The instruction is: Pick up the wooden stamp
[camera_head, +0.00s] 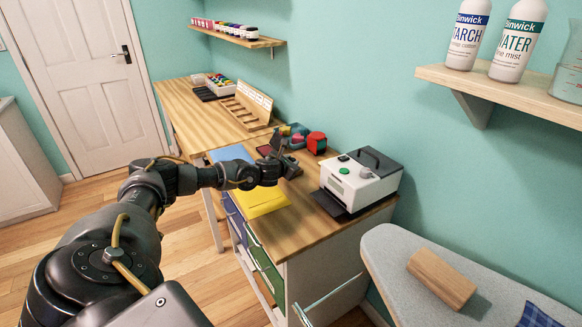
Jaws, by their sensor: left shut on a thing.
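My left gripper (285,164) reaches in from the left over the wooden cabinet top. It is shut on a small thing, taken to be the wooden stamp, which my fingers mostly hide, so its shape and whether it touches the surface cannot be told. A dark, flat, open case with a reddish inside (268,147) is right by the fingertips. My right gripper is not in view.
A red block (316,142) and small coloured items stand just behind the gripper. A wooden block (441,277) lies on the grey ironing board (392,246). Bare wood (300,232) shows at the front.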

